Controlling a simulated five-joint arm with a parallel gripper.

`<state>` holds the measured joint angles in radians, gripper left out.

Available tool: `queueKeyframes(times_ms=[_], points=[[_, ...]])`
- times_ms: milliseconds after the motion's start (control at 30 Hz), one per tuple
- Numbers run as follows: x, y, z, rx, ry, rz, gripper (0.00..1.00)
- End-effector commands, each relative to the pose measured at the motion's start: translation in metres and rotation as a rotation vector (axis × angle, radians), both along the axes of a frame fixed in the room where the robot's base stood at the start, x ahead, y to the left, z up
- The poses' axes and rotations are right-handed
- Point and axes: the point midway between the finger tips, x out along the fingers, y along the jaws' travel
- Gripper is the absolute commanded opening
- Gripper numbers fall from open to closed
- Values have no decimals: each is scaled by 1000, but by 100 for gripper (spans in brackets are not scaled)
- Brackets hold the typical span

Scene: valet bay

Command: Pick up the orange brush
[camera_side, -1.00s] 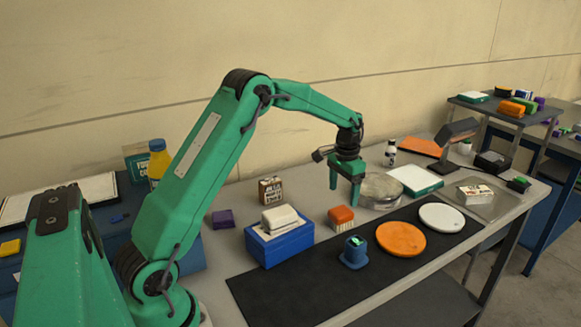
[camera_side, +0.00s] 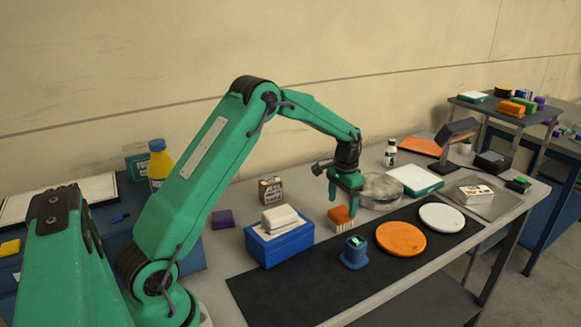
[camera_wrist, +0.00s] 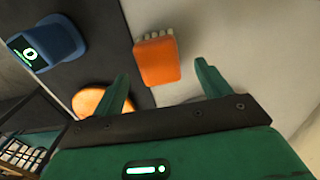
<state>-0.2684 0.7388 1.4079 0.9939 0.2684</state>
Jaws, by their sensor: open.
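The orange brush (camera_side: 340,215) has an orange block back and pale bristles. It rests on the grey bench beside the black mat. In the side view my gripper (camera_side: 341,200) is right above it, and a finger partly covers it. In the wrist view the brush (camera_wrist: 158,60) lies ahead of the fingertips, a little left of the middle between them, its bristles at the far end. My gripper (camera_wrist: 160,72) is open with nothing between its fingers.
An orange disc (camera_side: 400,239) lies on the mat.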

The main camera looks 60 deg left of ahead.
Motion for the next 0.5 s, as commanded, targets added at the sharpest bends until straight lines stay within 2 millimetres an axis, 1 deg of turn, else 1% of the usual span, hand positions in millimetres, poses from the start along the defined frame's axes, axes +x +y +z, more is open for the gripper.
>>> queueKeyframes(times_ms=[100,300,500], points=[[-2,-1,-15,-1,3,0,76],[-3,-2,-36,-1,4,0,76],[-2,-1,-42,0,0,0,76]])
